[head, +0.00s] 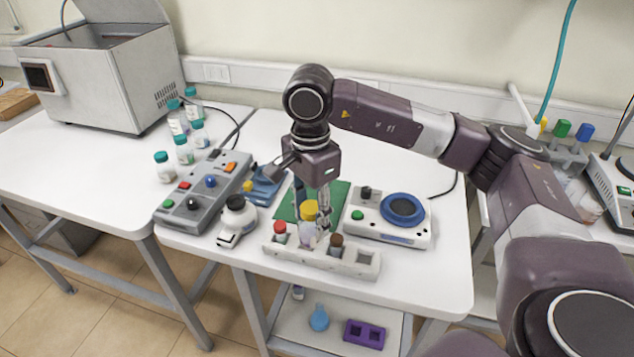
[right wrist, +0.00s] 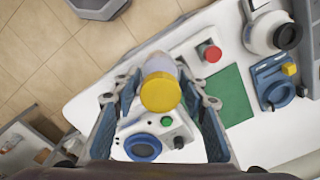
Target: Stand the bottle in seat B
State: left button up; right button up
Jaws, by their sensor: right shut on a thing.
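The bottle has a white body and a yellow cap and shows in the head view (head: 309,212) and the right wrist view (right wrist: 161,92). My right gripper (head: 322,212) points down and is shut on it, with a finger on each side in the wrist view (right wrist: 160,105). The bottle is upright, at the pale rack (head: 312,262) between a red-capped vial (head: 280,230) and a brown-capped vial (head: 336,242). I cannot tell whether its base is in a seat or above it. The rack's right end shows an empty seat (head: 368,257). Seat letters are not readable. My left gripper is not in view.
A green mat (head: 338,195) lies behind the rack. A scale with a blue ring (head: 403,209) stands at right. A white device with a black knob (head: 236,215) and a grey control box (head: 203,190) stand at left. Free table lies front right.

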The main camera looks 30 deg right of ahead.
jog(key=s+a+f+n, duration=0.3)
jog(key=a+f+n, duration=0.1)
jog(key=f+n, duration=0.3)
jog(key=s+a+f+n, duration=0.3)
jog(key=f+n, duration=0.4)
jog(key=n, duration=0.3)
jog(key=shift+s+a, duration=0.15)
jog(key=shift+a, duration=0.4)
